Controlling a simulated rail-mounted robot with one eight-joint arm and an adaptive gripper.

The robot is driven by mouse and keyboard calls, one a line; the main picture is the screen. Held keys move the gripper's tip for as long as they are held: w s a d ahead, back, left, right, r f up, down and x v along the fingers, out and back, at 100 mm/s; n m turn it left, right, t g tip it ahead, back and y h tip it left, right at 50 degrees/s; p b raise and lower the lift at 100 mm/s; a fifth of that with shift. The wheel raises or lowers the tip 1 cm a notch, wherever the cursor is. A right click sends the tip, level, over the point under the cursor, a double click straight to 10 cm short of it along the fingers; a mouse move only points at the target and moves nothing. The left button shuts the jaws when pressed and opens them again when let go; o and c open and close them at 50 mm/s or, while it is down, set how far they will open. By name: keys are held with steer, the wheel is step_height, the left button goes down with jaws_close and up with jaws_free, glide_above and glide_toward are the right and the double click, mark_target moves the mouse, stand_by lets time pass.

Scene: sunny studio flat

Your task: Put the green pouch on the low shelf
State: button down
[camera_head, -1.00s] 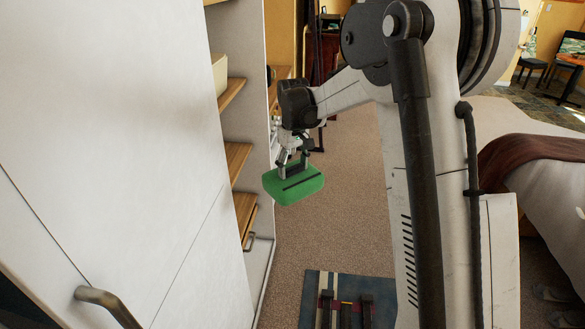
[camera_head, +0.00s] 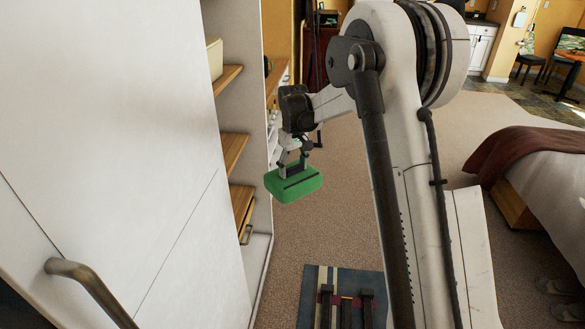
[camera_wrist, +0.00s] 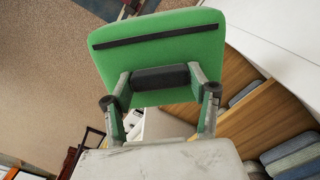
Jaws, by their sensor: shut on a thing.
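The green pouch (camera_head: 293,184) has a dark strip across it. My gripper (camera_head: 293,166) is shut on it and holds it in the air above the carpet, just right of the open shelves. In the wrist view the pouch (camera_wrist: 160,50) fills the top middle, between the two fingers of my gripper (camera_wrist: 160,80). Wooden shelf boards stand one above another inside the white cabinet: an upper one (camera_head: 228,77), a middle one (camera_head: 233,148) and a lower one (camera_head: 241,203) with a drawer handle below. The pouch is apart from all of them.
A white cabinet door with a metal handle (camera_head: 85,285) fills the left. A striped rug (camera_head: 318,285) lies on the carpet. A bed (camera_head: 545,165) stands at the right. Folded bluish cloths (camera_wrist: 292,155) lie at the shelves in the wrist view.

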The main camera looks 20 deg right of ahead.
steer(key=w+d+f+b, duration=0.2)
steer(key=w+f+b, duration=0.2)
steer(key=f, duration=0.6)
steer(key=w+d+f+b, duration=0.2)
steer(key=w+f+b, duration=0.3)
steer(key=f, duration=0.6)
steer(key=w+d+f+b, duration=0.2)
steer(key=w+f+b, duration=0.3)
steer(key=f+b, duration=0.3)
steer(key=shift+f+b, duration=0.3)
steer(key=shift+f, duration=1)
steer(key=shift+d, duration=0.1)
steer(key=s+a+r+m+p, duration=0.1)
steer(key=s+a+r+p, duration=0.2)
steer(key=s, duration=0.8)
steer(key=s+a+r+m+p, duration=0.1)
steer(key=s+a+r+p, duration=0.2)
steer(key=s+r, duration=0.3)
steer(key=s+a+r+m+p, duration=0.2)
steer(key=s+a+r+p, duration=0.1)
steer(key=s, duration=1.2)
step_height(320, 180, up, 2)
steer(key=shift+s+p, duration=0.4)
steer(key=shift+p, duration=0.4)
steer(key=shift+a, duration=0.1)
